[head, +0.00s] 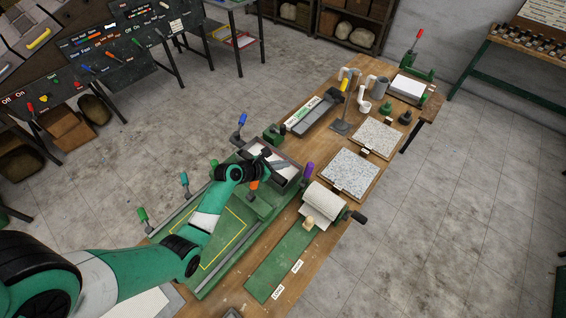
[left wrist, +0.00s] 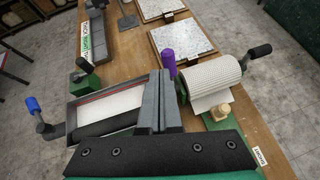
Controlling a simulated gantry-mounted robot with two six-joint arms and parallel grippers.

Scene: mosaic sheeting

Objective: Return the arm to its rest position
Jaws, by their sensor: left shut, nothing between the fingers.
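My left arm (head: 205,218), green with black joints, reaches in from the lower left over the green press bed on the bench. My left gripper (head: 280,164) is over the grey-rimmed tray with a white inside (head: 253,172), and its fingers are partly hard to make out there. In the left wrist view the grey fingers (left wrist: 161,76) are together and empty, beside the tray's right end (left wrist: 110,104). I cannot tell whether they touch the tray. My right gripper is in neither view.
A roll of white mosaic sheet (head: 325,200) and a purple handle (head: 308,170) stand close right of the gripper. Speckled panels (head: 350,172) lie farther back. Blue (head: 241,121) and green (head: 143,215) handles line the bed's left side.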

